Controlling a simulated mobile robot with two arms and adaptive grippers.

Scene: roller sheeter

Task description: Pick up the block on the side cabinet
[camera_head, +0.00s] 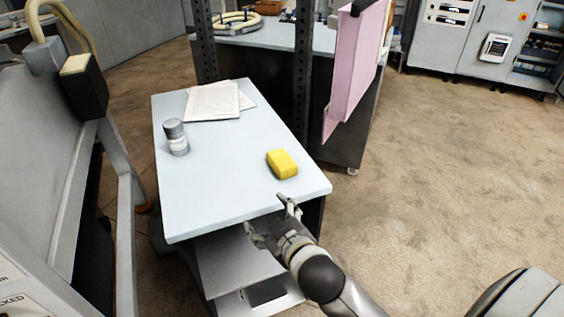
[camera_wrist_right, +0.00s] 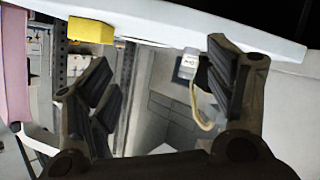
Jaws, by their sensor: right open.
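The yellow block (camera_head: 282,164) lies on the light top of the side cabinet (camera_head: 225,190), near its right front edge. My right gripper (camera_head: 268,218) is open and empty at the cabinet's front edge, on the near side of the block and apart from it. In the right wrist view the block (camera_wrist_right: 91,30) shows at the upper left, beyond the open fingers (camera_wrist_right: 160,85), next to the underside edge of the cabinet top (camera_wrist_right: 190,32). My left gripper does not show in the head view.
A grey canister (camera_head: 176,138) and white papers (camera_head: 213,101) stand and lie farther back on the cabinet top. Dark perforated posts (camera_head: 301,75) rise behind it. A pink panel (camera_head: 358,60) hangs at the back right. The floor (camera_head: 450,170) to the right is clear.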

